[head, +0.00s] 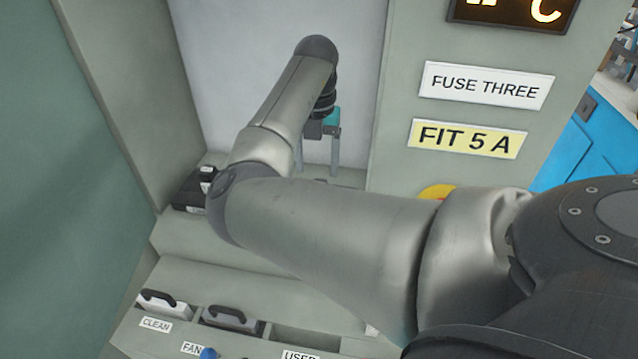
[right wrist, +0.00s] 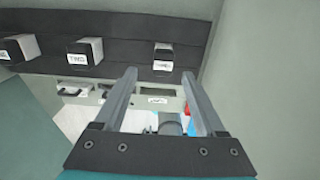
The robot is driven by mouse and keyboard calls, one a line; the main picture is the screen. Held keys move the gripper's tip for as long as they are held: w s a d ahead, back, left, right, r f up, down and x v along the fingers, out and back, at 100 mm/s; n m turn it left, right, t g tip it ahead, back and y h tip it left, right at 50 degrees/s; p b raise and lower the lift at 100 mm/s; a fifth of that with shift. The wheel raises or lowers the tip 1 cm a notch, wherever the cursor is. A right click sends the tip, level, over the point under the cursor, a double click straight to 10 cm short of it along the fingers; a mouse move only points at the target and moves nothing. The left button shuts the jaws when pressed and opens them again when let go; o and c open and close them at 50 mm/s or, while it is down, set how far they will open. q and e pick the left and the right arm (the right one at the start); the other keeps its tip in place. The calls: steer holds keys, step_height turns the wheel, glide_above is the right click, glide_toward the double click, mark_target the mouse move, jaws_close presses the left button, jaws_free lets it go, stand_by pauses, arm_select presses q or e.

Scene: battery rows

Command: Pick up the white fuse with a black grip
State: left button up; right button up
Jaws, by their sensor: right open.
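The white fuse with a black grip (head: 165,303) sits in the tray slot above the CLEAN label, at the lower left of the head view. It also shows small in the right wrist view (right wrist: 73,90), beyond and left of the fingers. My right gripper (head: 318,155) is open and empty in front of the pale back panel, well above and to the right of the white fuse. Its two fingers (right wrist: 159,75) stand apart in the right wrist view with nothing held between them. My left gripper is not in view.
A grey fuse with a black grip (head: 232,318) sits beside the white one. The slot by the USED label (head: 300,355) looks empty. A black block (head: 190,190) stands on the ledge. Several labelled blocks (right wrist: 85,50) line a dark rack. My right arm hides much of the middle.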

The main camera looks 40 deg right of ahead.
steer(key=shift+s+d+f+b, duration=0.1)
steer(key=shift+f+b, duration=0.05)
steer(key=shift+f, duration=1.6)
steer(key=shift+s+d+f+b, duration=0.1)
steer(key=shift+f+b, duration=0.05)
steer(key=shift+f, duration=1.55)
steer(key=shift+c, duration=0.4)
jaws_close()
